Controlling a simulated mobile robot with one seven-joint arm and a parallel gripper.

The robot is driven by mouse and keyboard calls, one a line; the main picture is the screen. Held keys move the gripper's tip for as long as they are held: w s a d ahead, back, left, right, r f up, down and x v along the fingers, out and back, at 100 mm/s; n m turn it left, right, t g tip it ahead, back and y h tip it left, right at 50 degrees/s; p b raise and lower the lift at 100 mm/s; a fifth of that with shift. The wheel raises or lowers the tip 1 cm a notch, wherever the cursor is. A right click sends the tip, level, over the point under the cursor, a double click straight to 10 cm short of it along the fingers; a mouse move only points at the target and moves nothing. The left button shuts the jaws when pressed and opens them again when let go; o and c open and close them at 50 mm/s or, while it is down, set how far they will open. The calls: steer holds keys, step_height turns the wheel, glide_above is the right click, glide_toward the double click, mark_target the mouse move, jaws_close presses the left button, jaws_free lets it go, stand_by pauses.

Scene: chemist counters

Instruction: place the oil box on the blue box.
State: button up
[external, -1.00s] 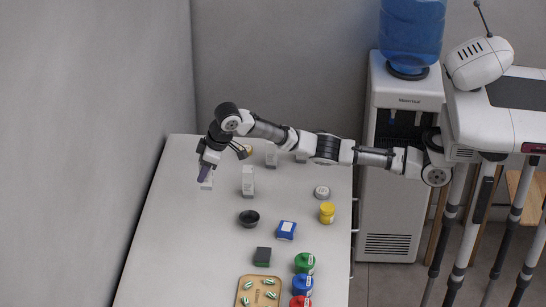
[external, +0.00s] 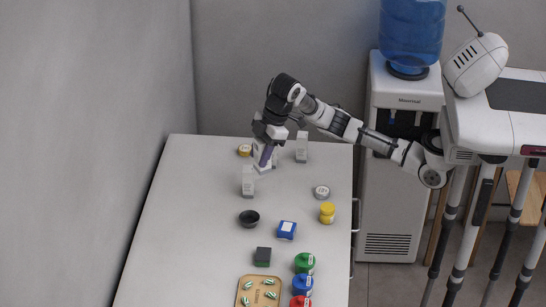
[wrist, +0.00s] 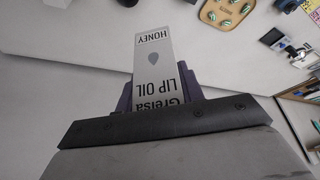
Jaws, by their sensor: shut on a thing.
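My gripper (external: 265,158) is over the far part of the white counter in the external view. It is shut on the oil box (external: 262,168), a small pale box. In the wrist view the oil box (wrist: 155,66) sticks out between the dark fingers, its "LIP OIL" and "HONEY" print upside down. I cannot tell its height above the counter. The blue box (external: 287,230) lies on the counter with a white patch on top. It is nearer the camera and a little right of my gripper, and nothing stands on it.
Pale upright boxes (external: 248,181) and (external: 301,147) stand close to my gripper. A black bowl (external: 249,218), a yellow jar (external: 327,212) and a dark green box (external: 263,256) surround the blue box. A tray (external: 242,281) and coloured jars (external: 304,263) are at the front.

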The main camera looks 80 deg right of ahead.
steer(key=n, duration=0.2)
glide_above(286, 227)
step_height(286, 227, down, 3)
steer(key=shift+y, duration=0.4)
steer(key=shift+a+f+p, duration=0.1)
steer(key=shift+f+p, duration=0.2)
steer(key=shift+f, duration=9.1)
steer(key=shift+f, duration=0.15)
steer(key=shift+f, duration=0.1)
steer(key=o, duration=1)
steer(key=b+v, duration=0.1)
steer(key=v, duration=1.1)
steer(key=shift+w+r, duration=0.3)
